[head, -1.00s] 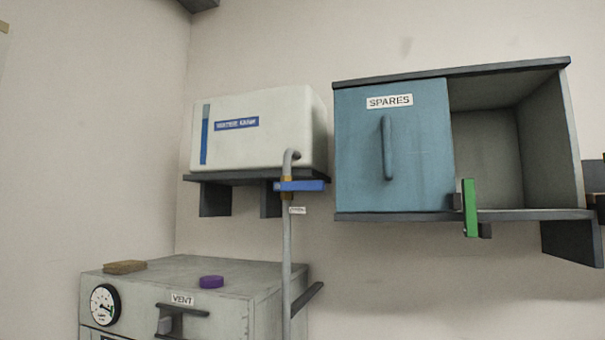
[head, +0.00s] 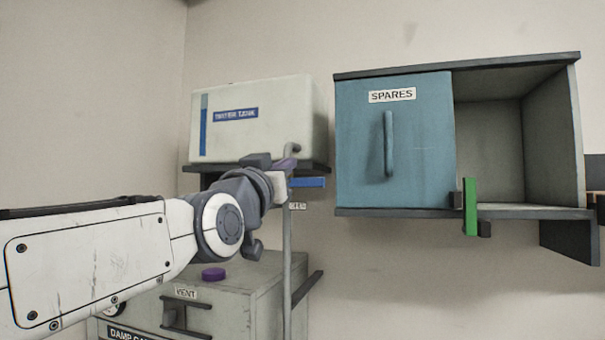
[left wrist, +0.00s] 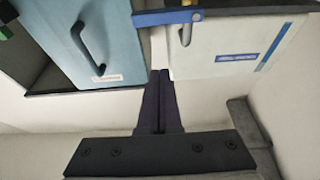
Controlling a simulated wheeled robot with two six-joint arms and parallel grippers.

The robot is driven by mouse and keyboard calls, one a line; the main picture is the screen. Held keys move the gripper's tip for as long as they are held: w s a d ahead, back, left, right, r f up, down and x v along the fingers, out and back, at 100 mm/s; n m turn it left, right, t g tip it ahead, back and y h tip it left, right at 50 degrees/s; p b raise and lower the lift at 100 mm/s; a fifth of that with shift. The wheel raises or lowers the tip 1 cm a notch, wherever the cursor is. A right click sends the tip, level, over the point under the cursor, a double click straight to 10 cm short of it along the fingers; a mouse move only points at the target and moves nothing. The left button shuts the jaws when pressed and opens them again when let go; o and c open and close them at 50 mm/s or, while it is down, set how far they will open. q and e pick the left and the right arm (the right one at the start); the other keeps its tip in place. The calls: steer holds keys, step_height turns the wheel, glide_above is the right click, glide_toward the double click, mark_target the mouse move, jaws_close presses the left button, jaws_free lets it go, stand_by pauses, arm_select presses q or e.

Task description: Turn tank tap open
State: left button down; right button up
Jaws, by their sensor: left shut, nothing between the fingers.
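The white water tank (head: 275,115) stands on a wall shelf in the head view. A grey pipe (head: 287,245) runs down from its front. The tap's blue lever (head: 309,183) lies level across the pipe, pointing right; its left part is hidden by my gripper. My left gripper (head: 287,166) is shut and empty, in front of the pipe near the lever. In the left wrist view, turned upside down, the dark shut fingers (left wrist: 160,75) point towards the blue lever (left wrist: 160,18), and the tips end just short of it in the picture. Contact cannot be told.
A blue SPARES cabinet (head: 395,150) with an open right half hangs to the right of the tap. A green upright piece (head: 470,207) sits at its lower edge. A grey box marked VENT (head: 240,290) stands below, with a purple disc (head: 213,274) on top.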

arm_select(q)
step_height(320, 180, up, 4)
steer(key=p, duration=0.6)
glide_above(299, 183)
steer(key=s, duration=0.2)
steer(key=shift+w+d+f+p, duration=0.1)
steer(key=shift+d+f+p, duration=0.1)
steer(key=shift+f, duration=1)
steer(key=shift+d+f+p, duration=0.15)
steer(key=shift+d+f, duration=0.05)
steer(key=shift+f, duration=1)
